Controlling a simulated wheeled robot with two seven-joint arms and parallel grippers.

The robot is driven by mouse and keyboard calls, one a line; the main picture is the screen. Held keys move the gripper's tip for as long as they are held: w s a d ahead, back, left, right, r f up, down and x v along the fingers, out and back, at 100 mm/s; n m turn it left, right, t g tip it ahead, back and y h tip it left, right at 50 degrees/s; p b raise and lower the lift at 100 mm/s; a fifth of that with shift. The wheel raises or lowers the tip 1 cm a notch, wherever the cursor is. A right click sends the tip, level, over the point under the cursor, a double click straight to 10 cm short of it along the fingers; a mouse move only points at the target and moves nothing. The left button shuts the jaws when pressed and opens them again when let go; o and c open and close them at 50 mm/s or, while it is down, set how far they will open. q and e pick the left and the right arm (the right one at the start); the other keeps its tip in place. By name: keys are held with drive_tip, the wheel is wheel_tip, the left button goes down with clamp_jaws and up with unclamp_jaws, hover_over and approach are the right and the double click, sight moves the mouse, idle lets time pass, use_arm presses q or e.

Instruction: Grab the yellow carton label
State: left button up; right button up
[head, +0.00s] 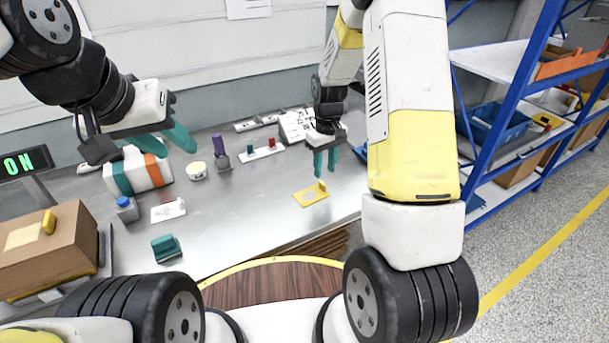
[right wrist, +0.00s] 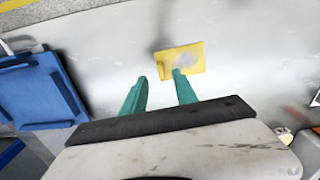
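The yellow carton label (head: 308,197) lies flat on the grey table, right of the middle, with a small raised yellow tab on it. It also shows in the right wrist view (right wrist: 190,53), with a greyish patch on its face. My right gripper (head: 325,175) points down above the label. In the right wrist view its green fingers (right wrist: 160,76) are apart with nothing between them, and the right fingertip overlaps the label's near edge. My left gripper (head: 183,124) is open and empty above the table's back left.
A brown carton (head: 60,262) with a cream label and yellow tab stands at the left. A striped box (head: 138,172), a white tub (head: 196,170), a purple-topped item (head: 220,150) and a teal block (head: 166,248) are on the table. A blue shelf rack (head: 520,80) stands at the right.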

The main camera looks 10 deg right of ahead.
sight(323, 183)
drive_tip(key=f, duration=0.5)
drive_tip(key=shift+w+a+f, duration=0.15)
drive_tip(key=shift+w+f, duration=0.1)
drive_tip(key=shift+f, duration=0.05)
clamp_jaws()
